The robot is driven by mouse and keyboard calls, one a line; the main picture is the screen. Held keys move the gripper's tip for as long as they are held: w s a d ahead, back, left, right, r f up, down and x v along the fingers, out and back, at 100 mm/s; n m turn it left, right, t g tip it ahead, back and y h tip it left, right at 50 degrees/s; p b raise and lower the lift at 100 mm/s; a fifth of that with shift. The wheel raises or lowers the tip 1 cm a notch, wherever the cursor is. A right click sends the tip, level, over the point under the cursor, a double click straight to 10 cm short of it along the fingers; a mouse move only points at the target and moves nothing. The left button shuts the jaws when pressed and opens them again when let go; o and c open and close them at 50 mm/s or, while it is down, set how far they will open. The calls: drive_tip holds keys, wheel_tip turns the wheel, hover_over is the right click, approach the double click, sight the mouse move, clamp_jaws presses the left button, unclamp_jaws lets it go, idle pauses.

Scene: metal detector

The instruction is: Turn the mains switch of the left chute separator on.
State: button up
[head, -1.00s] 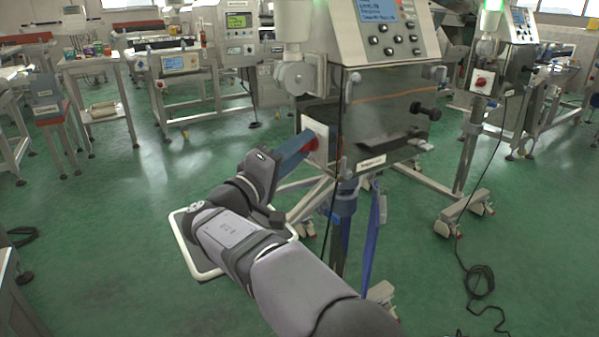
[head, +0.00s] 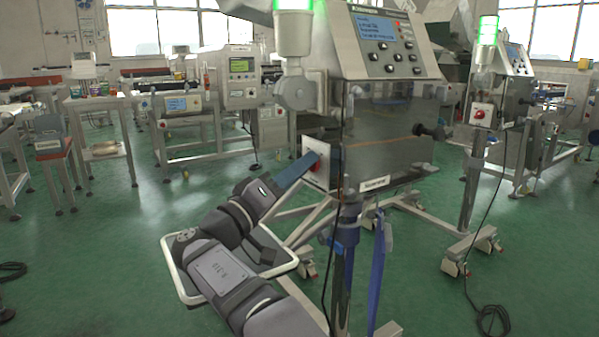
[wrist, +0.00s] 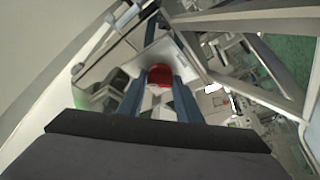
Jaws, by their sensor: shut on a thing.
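The left chute separator (head: 385,130) stands at the centre of the head view, with a lit blue display (head: 376,30) and a green-lit lamp (head: 292,24) on top. Its red mains switch (wrist: 160,75) shows between the two blue fingers in the wrist view. My gripper (head: 313,160) reaches the white switch plate (head: 319,146) on the separator's left side and is shut on the red knob. In the head view the fingers hide most of the knob. I cannot tell its turned position.
A second separator (head: 510,90) with its own red switch (head: 481,113) and a green-lit lamp (head: 487,29) stands to the right. A black cable (head: 490,318) lies on the green floor. A white-rimmed tray (head: 190,293) sits below my arm. Benches and machines stand behind.

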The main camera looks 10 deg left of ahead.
drive_tip(key=o, duration=1)
drive_tip(key=shift+o, duration=0.2)
drive_tip(key=p+v, duration=0.1)
drive_tip(key=v, duration=0.6)
drive_tip(key=shift+s+p, duration=0.15)
drive_tip(key=shift+p, duration=0.15)
drive_tip(key=shift+a, duration=0.1)
